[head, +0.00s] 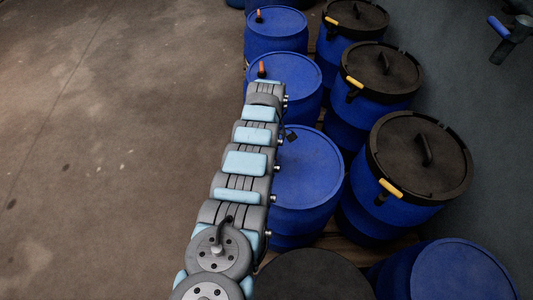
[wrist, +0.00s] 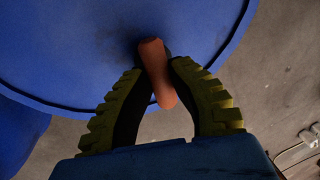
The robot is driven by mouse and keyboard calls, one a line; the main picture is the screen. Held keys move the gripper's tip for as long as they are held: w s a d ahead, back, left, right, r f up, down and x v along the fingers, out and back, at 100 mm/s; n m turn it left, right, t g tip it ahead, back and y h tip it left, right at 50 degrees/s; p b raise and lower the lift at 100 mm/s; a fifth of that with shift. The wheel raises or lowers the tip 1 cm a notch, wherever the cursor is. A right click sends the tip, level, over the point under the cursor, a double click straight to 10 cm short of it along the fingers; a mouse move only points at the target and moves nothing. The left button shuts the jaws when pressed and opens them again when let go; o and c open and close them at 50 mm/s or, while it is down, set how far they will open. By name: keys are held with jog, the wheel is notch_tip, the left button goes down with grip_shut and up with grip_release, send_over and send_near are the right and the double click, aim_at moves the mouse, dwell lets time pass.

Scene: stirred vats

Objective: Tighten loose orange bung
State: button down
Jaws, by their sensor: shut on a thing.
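In the wrist view, the orange bung (wrist: 158,75) stands near the rim of a blue drum lid (wrist: 75,45). My gripper (wrist: 154,68) has its two ridged yellow-and-black fingers closed in on the bung, one on each side. The bung's dark base is partly hidden by the fingertips and shadow. In the head view, an orange bung (head: 262,69) shows on a blue drum (head: 300,75) just beyond the far end of my arm. My gripper cannot be made out there. Another orange bung (head: 259,16) stands on the blue drum behind (head: 283,20).
A nearer blue drum (head: 310,170) with a small dark fitting stands right beside my arm. Several black-lidded drums (head: 420,155) with yellow clasps line the right. The floor (head: 110,150) on the left is open. In the wrist view, pale cable-like items (wrist: 305,143) lie at lower right.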

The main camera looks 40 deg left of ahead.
jog(key=m+p, duration=0.1)
jog(key=m, duration=0.2)
jog(key=shift+d+m+y, duration=0.1)
jog(key=shift+m+y, duration=0.2)
jog(key=shift+y, duration=0.1)
jog(key=m+p, duration=0.2)
jog(key=m, duration=0.2)
jog(key=shift+m+y+p, duration=0.3)
jog(key=shift+y+p, duration=0.1)
jog(key=m+p, duration=0.3)
jog(key=m, duration=0.1)
jog(key=shift+d+y, duration=0.1)
jog(key=shift+y, duration=0.2)
jog(key=shift+m+y+p, duration=0.3)
jog(key=shift+m+p, duration=0.6)
jog(key=shift+m, duration=0.6)
jog(key=shift+f, duration=0.1)
jog(key=c, duration=0.9)
grip_release()
